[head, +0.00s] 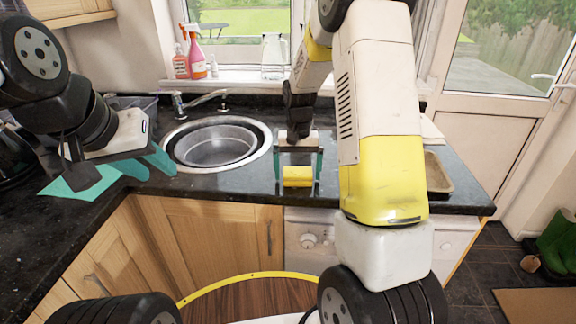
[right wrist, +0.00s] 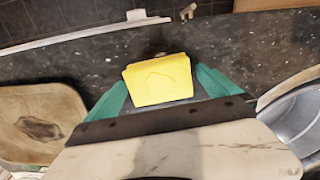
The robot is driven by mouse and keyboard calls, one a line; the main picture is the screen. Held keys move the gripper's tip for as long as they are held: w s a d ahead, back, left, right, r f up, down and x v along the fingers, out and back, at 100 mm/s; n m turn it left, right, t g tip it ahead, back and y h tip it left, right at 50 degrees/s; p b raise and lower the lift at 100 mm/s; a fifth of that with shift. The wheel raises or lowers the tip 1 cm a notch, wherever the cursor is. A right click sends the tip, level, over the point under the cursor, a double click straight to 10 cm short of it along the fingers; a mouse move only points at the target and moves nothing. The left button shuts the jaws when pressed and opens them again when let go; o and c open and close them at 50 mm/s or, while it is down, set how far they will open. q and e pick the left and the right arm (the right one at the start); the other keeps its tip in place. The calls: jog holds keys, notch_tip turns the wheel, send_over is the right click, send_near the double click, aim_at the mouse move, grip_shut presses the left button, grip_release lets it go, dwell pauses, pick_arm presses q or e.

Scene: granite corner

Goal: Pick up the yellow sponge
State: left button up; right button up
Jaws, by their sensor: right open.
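In the right wrist view the sponge (right wrist: 158,80) sits between the open fingers (right wrist: 163,88), with small gaps visible at both sides. My left gripper (head: 148,165) is over the counter at the left, away from the sponge. Its fingers are partly covered and blend with a flat teal shape, so its opening is unclear.
A round metal sink (head: 215,145) lies left of the sponge. A brown tray (head: 437,175) is on the counter to the right, partly behind my right arm. Spray bottles (head: 195,52) and a clear jug (head: 273,56) stand on the windowsill. The counter's front edge is close to the sponge.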

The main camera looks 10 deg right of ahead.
jog(key=shift+f, duration=0.25)
jog(key=c, duration=1.3)
jog(key=shift+r, duration=0.1)
